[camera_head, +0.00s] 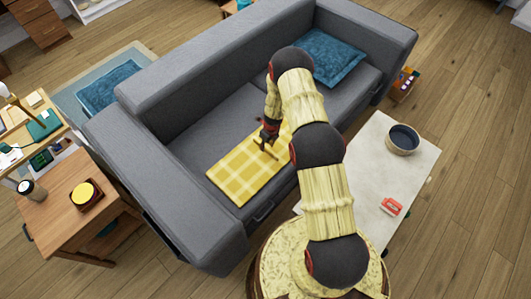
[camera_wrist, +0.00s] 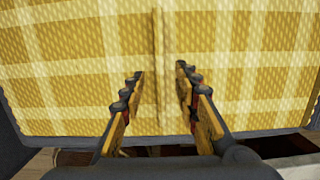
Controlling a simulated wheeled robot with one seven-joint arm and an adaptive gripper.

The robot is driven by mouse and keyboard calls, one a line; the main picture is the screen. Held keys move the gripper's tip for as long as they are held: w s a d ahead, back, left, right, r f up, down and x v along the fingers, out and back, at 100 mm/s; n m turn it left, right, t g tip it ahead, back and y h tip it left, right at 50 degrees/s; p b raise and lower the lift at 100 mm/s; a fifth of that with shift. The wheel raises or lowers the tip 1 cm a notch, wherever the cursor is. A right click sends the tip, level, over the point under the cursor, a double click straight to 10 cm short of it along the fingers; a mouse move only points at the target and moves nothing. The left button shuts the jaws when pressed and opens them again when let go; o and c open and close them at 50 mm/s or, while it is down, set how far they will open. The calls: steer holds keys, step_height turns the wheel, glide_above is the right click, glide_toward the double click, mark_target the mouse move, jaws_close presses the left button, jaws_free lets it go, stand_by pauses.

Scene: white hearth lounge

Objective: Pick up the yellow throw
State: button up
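The yellow throw (camera_head: 240,175) is a flat plaid cloth with pale lines. It lies on the seat of the grey sofa (camera_head: 180,75), and my arm hides part of its right side. In the wrist view the throw (camera_wrist: 60,70) fills most of the picture, with a thin upright ridge (camera_wrist: 160,75) near the middle. My gripper (camera_head: 266,146) is over the throw in the head view. In the wrist view my gripper (camera_wrist: 157,75) is open, with one finger on each side of the ridge. I cannot tell whether the fingers touch the cloth.
A blue cushion (camera_head: 325,57) rests at the sofa's far right end. A pale table (camera_head: 372,160) in front carries a dark bowl (camera_head: 403,139) and a red item (camera_head: 391,207). A wooden side table (camera_head: 75,215) stands left of the sofa. The sofa's arm and back rise around the seat.

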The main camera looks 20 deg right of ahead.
mark_target(266, 150)
step_height(266, 150, down, 2)
steer(key=shift+w+f, duration=0.15)
steer(key=shift+c, duration=0.3)
steer(key=c, duration=0.7)
jaws_close()
